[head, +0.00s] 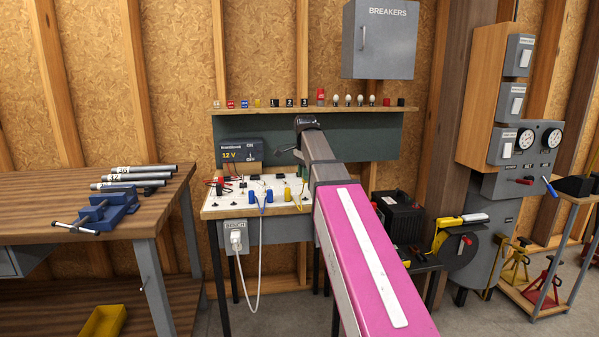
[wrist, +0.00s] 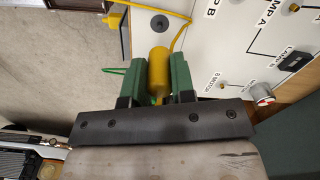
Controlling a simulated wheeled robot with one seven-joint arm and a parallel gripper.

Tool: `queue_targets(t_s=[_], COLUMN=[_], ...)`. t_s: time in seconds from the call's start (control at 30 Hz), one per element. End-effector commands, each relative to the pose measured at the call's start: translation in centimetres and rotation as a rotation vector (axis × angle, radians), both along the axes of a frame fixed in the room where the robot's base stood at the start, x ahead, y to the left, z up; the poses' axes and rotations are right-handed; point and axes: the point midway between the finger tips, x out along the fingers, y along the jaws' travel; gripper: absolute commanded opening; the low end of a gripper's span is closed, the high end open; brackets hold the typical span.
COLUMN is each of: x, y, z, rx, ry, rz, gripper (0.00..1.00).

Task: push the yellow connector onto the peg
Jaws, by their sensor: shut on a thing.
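The yellow connector (wrist: 158,68) is a rounded cylinder between the two green fingers of my gripper (wrist: 154,80) in the wrist view. The gripper is shut on it. A yellow wire (wrist: 181,36) runs up from beside it. The connector appears at the edge of the white panel (wrist: 222,55), which has brass pegs, one peg (wrist: 222,87) at the lower right and another peg (wrist: 295,8) at the top. I cannot tell which peg is the one for the connector.
In the head view the white panel (head: 218,209) lies on a bench, with blue connectors and wires. A 12 V supply (head: 240,151) stands behind it. A dark knob (wrist: 160,22) and another yellow piece (wrist: 115,19) show in the wrist view. A red-marked knob (wrist: 262,94) stands on the panel.

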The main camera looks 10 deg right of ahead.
Motion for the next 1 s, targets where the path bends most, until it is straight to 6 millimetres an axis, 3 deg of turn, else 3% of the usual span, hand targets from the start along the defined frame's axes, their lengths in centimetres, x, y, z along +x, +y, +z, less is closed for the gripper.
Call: queue_targets(t_s=[0.27,0.7,1.0], x=[0.0,0.0,0.0], y=[0.0,0.0,0.0], z=[-1.2,-4.7,-5.0], rx=[0.000,0.000,0.000], ry=[0.000,0.001,0.000], rz=[0.000,0.000,0.000], gripper=[0.01,0.01,0.01])
